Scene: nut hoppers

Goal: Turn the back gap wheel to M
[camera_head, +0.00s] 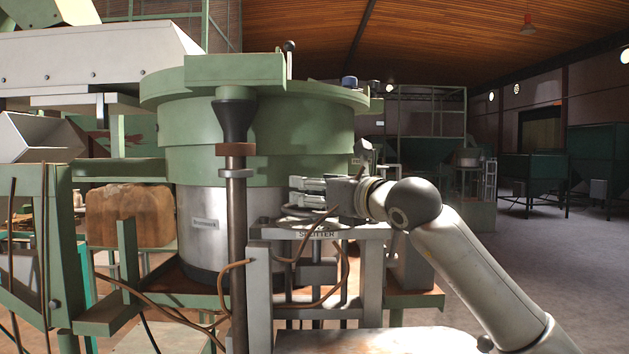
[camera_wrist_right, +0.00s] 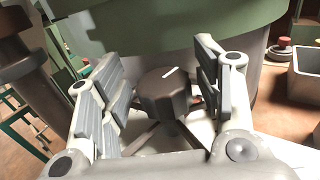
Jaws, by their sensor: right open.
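My right gripper (camera_head: 298,190) reaches in from the right in the head view, beside the green and metal machine. In the right wrist view its fingers (camera_wrist_right: 155,60) are spread open. A dark faceted knob with a white pointer line (camera_wrist_right: 165,95) stands between the fingers, with room visible on both sides. It looks like a gap wheel, but I cannot tell whether it is the back one. No M or other scale letters can be read. The knob cannot be made out in the head view. My left gripper is not in view.
The large green-topped drum (camera_head: 255,135) rises behind the gripper. A dark post (camera_head: 236,250) stands in front of it, left of the gripper. A plate lettered "SPLITTER" (camera_head: 316,233) lies below the gripper. A grey bin (camera_wrist_right: 304,75) shows at right in the wrist view.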

